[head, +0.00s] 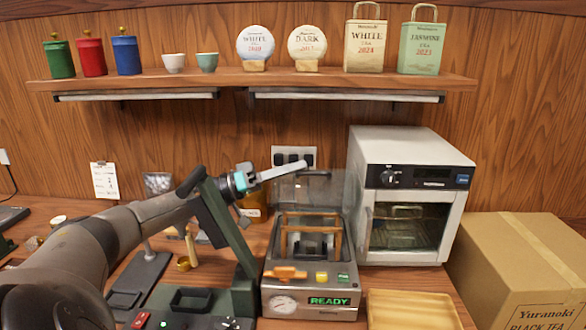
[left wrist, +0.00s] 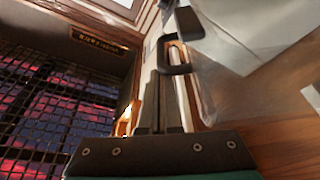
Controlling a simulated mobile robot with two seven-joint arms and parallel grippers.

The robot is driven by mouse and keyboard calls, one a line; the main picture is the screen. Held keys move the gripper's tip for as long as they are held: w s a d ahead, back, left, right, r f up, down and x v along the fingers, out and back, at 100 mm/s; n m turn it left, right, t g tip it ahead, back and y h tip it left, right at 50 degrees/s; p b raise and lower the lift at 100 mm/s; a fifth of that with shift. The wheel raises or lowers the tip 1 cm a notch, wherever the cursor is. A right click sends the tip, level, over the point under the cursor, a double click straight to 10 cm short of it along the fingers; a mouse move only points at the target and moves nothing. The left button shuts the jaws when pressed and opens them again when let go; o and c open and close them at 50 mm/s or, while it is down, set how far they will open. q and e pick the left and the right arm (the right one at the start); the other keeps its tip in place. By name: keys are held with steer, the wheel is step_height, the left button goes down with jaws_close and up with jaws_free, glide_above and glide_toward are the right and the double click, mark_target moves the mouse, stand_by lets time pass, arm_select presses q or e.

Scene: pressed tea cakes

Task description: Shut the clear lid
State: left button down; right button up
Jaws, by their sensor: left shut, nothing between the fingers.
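The clear lid (head: 337,190) stands raised and open at the back of a small grey machine (head: 312,298) with a green READY display. A dark handle (head: 316,173) is at the lid's top edge. My left gripper (head: 303,164) is shut and empty, with its fingertips at the lid's top, close to the handle. In the left wrist view the dark handle (left wrist: 181,69) crosses in front of the fingers, and the clear lid (left wrist: 232,38) spreads to the right. I cannot tell whether the fingers touch it. My right gripper is not in view.
A white oven (head: 415,160) stands close to the right of the machine. A wooden tray (head: 412,310) lies in front of it, and a cardboard box (head: 520,260) is at the far right. A shelf (head: 250,79) with tins and tea cakes runs above.

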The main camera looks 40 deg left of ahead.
arm_select(q)
steer(key=shift+s+d+f, duration=0.2)
steer(key=shift+s+f, duration=0.05)
stand_by(0.5)
